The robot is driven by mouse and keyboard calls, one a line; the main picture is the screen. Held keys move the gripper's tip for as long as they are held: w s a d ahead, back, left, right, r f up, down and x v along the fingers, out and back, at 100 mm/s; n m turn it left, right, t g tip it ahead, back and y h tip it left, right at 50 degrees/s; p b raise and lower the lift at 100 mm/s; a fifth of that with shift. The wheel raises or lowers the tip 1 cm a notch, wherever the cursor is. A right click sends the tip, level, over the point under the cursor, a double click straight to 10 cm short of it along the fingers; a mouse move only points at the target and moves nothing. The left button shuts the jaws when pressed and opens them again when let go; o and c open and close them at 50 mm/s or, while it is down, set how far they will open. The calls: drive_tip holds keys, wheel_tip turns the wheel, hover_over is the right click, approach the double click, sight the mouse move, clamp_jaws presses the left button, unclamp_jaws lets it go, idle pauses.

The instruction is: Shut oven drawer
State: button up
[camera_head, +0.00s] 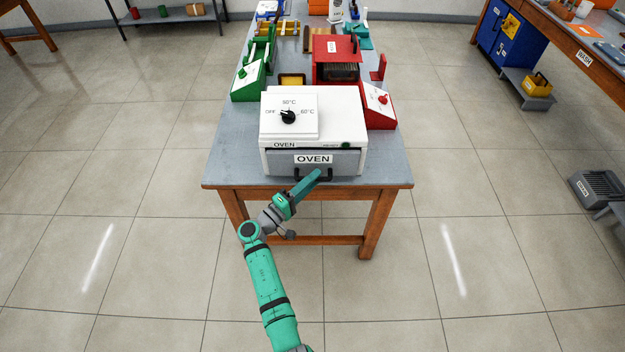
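The white oven (340,108) stands at the near end of the workbench. Its grey drawer (345,163), labelled OVEN, is at the lower front and has a dark handle. The drawer front looks close to the oven body; from this height I cannot tell whether a small gap remains. My gripper (318,172) reaches up from below, with its fingertips at the middle of the drawer front by the handle, hiding part of it. I cannot tell whether it touches, nor whether its fingers are apart.
The workbench (228,170) has bare top left of the oven. A green device (246,82) and a red device (378,107) flank the oven, with a red box (335,48) behind. A blue cabinet (515,40) stands at the right. The floor around my arm is clear.

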drive_tip(key=v, duration=1)
drive_tip(key=shift+a, duration=0.2)
drive_tip(key=s+d+f+n+g+y, duration=0.1)
drive_tip(key=s+d+f+g+y, duration=0.15)
drive_tip(key=s+f+y, duration=1)
drive_tip(key=s+f+h, duration=0.1)
drive_tip(key=s+f, duration=0.7)
drive_tip(key=s, duration=0.3)
drive_tip(key=s+a+r+m+t+y, duration=0.25)
drive_tip(key=s+r, duration=0.45)
drive_tip(key=s, duration=0.6)
drive_tip(key=s+d+r+m+t, duration=0.1)
drive_tip(key=s+r+m, duration=0.1)
drive_tip(key=r, duration=0.8)
drive_tip(key=s+d+r+m+t, duration=0.1)
drive_tip(key=s+r, duration=0.4)
drive_tip(key=r, duration=0.5)
drive_tip(key=shift+s+d+m+t+y, duration=0.35)
drive_tip(key=shift+d+m, duration=0.4)
drive_tip(key=shift+m, duration=0.3)
